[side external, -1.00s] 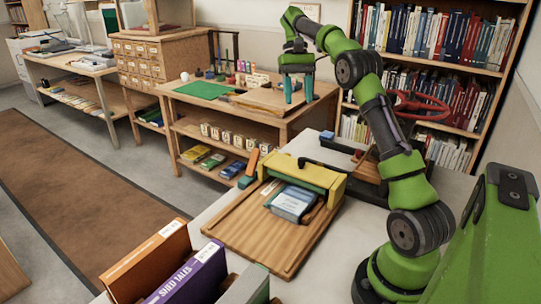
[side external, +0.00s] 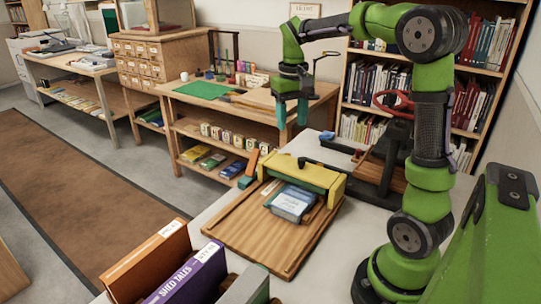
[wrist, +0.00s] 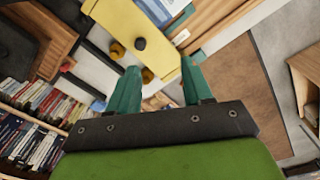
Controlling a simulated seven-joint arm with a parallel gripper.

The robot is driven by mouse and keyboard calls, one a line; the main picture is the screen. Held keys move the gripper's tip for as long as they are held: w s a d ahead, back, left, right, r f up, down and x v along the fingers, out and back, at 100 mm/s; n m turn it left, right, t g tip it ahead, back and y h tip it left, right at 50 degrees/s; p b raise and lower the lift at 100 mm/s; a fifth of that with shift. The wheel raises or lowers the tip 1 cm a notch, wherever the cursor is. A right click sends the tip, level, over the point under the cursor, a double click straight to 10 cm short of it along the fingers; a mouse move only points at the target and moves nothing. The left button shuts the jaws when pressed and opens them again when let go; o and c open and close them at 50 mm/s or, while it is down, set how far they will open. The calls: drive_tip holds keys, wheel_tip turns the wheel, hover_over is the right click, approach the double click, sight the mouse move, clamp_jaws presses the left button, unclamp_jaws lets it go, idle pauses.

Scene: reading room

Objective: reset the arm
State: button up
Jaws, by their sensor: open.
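My gripper (side external: 292,112) hangs in the air with its teal fingers pointing down, beyond the far end of the yellow box-like piece on the wooden board. The fingers are apart and nothing is between them. In the wrist view my gripper (wrist: 160,88) shows the two teal fingers spread, with the yellow piece (wrist: 135,35) beyond them. In the side view the yellow piece (side external: 318,178) lies across the far end of the wooden board (side external: 245,232). A blue and white book (side external: 292,203) lies on the board in front of it.
An orange book (side external: 148,262) and a purple book (side external: 190,275) stand at the front edge. A black press-like stand with a red wheel (side external: 392,102) is close to my arm at the right. A workbench (side external: 240,108) and bookshelves (side external: 375,75) stand behind.

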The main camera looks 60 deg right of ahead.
drive_tip(key=s+a+n+t+y, duration=0.1)
drive_tip(key=s+a+t, duration=0.2)
drive_tip(key=a, duration=0.6)
drive_tip(key=s+a+n+t+y, duration=0.1)
drive_tip(key=s+a+t, duration=0.3)
drive_tip(key=s+a, duration=0.4)
drive_tip(key=shift+a, duration=0.9)
